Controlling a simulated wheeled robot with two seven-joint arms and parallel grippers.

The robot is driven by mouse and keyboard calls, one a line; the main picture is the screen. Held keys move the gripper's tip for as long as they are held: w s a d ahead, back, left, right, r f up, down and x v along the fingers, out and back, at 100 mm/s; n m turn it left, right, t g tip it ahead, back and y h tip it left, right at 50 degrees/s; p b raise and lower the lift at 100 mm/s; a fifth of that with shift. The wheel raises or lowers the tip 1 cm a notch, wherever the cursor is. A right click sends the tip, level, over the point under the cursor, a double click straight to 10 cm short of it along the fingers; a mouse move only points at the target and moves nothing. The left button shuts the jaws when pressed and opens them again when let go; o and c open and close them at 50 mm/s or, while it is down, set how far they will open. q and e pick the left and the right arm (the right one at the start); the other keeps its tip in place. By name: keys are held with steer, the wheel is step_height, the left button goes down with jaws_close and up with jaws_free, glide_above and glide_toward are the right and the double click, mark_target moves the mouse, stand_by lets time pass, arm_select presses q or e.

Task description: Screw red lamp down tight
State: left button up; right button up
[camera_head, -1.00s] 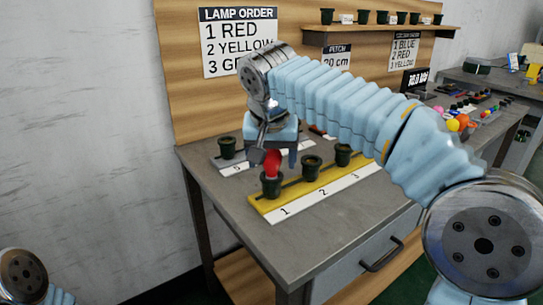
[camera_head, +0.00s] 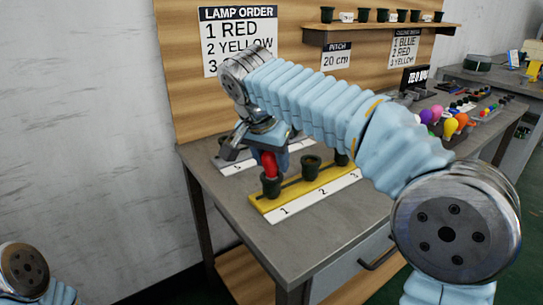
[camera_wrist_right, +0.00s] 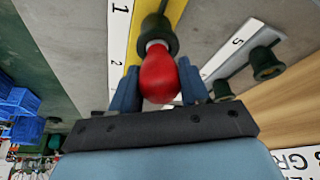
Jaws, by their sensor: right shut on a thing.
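The red lamp (camera_head: 270,166) stands in the dark green socket (camera_head: 271,187) at position 1 of the yellow rail (camera_head: 262,206). The lamp also shows in the right wrist view (camera_wrist_right: 158,76), where a pale strip of its base (camera_wrist_right: 156,44) is visible between the bulb and the socket mouth (camera_wrist_right: 157,31). My right gripper (camera_wrist_right: 158,88) is shut on the red lamp, one blue finger on each side of the bulb. In the head view the right gripper (camera_head: 268,152) comes down from above and partly hides the lamp. My left gripper is out of view.
Another socket (camera_head: 311,166) stands at position 2 on the yellow rail; position 3 is partly behind my arm. A grey rail (camera_head: 233,168) lies behind, with a socket (camera_wrist_right: 265,64) near its 5 mark. Coloured lamps (camera_head: 449,127) lie at the right. The front bench top is clear.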

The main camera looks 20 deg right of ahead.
steer(key=shift+a+r+m+h+p, duration=0.15)
steer(key=shift+m+h+p, duration=0.25)
steer(key=shift+m+p, duration=0.6)
steer(key=shift+m+g, duration=0.5)
steer(key=shift+m, duration=0.3)
steer(key=shift+f+m, duration=0.2)
steer(key=shift+m, duration=0.3)
steer(key=shift+m+g+h, duration=0.3)
steer(key=shift+m, duration=0.2)
steer(key=m+g, duration=0.2)
steer(key=m, duration=0.3)
steer(key=shift+w+m, duration=0.15)
steer(key=shift+m, duration=0.25)
steer(key=o, duration=1)
